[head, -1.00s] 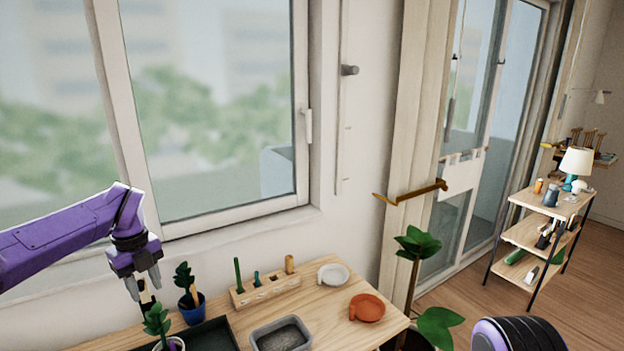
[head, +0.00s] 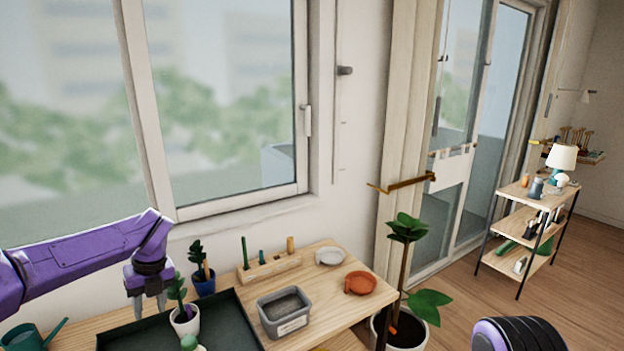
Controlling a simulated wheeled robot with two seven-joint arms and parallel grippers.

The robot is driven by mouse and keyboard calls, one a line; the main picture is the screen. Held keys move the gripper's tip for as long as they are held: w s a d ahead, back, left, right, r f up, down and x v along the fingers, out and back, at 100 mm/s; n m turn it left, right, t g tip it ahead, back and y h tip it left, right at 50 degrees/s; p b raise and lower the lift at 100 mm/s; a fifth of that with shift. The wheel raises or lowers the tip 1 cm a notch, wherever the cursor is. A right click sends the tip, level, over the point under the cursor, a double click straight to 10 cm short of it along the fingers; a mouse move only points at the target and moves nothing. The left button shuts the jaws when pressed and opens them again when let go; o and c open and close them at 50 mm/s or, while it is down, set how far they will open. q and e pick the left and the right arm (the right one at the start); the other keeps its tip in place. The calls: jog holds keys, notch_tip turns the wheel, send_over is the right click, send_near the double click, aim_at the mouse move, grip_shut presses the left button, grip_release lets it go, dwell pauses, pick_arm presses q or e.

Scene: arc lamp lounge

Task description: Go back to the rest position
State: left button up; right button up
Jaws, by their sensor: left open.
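My left gripper (head: 150,307) shows at the lower left, pointing down, with its two fingers apart and nothing between them. It is just left of a small plant in a white pot (head: 185,322) in the picture; its height above the table is hard to tell. My left arm comes in from the left edge. My right gripper is out of view; only a rounded purple and black part of me shows at the bottom right.
The wooden table (head: 330,318) holds a dark tray (head: 235,325), a blue-potted plant (head: 203,284), a wooden tool block (head: 268,268), a grey bin (head: 284,312), an orange dish (head: 360,284), a white dish (head: 329,257) and a green watering can (head: 25,337). A tall potted plant (head: 407,325) stands right.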

pick_arm(q)
jog(key=s+d+f+m+t+y+b, duration=0.15)
jog(key=s+f+m, duration=0.25)
jog(key=f+m, duration=0.45)
jog(key=s+d+f+m+t+y+b, duration=0.1)
jog(key=s+f+m+t+y+b, duration=0.25)
jog(key=f, duration=0.75)
jog(key=s+d+f+m+y+b, duration=0.1)
jog(key=s+f+m, duration=0.4)
jog(key=f+m, duration=0.35)
jog(key=s+d+f+m+h+b, duration=0.1)
jog(key=s+f+m, duration=0.3)
jog(key=s, duration=0.4)
jog(key=s+d+f+m+h+b, duration=0.1)
jog(key=s+f+m+h, duration=0.1)
jog(key=s+f+m, duration=0.2)
jog(key=s+f+m+g+h+b, duration=0.1)
jog(key=s+f+m, duration=0.3)
jog(key=s+m, duration=0.5)
jog(key=s+h+b, duration=0.1)
jog(key=s, duration=0.3)
jog(key=shift+s+d, duration=0.3)
jog(key=shift+d, duration=0.1)
jog(key=shift+f, duration=0.1)
